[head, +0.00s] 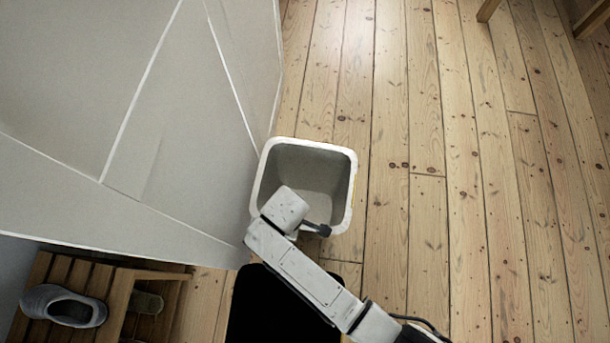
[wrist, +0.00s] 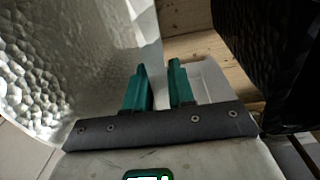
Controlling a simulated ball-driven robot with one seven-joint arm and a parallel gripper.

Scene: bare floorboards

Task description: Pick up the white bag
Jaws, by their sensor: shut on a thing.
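The only white open container is a stiff-walled, bin-like one (head: 350,190), which I take as the white bag. It looks upright in the head view, with an empty-looking inside. My gripper (head: 320,230) is at its near rim, with the wrist partly covering that side. In the wrist view, my gripper (wrist: 158,68) has two teal fingers with a thin pale wall between them, and it is shut on that wall. A pale, dimpled surface, seemingly the bag's wall (wrist: 85,50), fills the left. Whether the bag's base touches the floor cannot be told.
A grey panelled surface (head: 150,110) stands close to the bag's left. A wooden slatted rack (head: 113,305) holds a grey shoe (head: 62,305) at lower left. A dark textured surface (wrist: 275,60) is at right in the wrist view. Floorboards (head: 450,200) to the right are clear.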

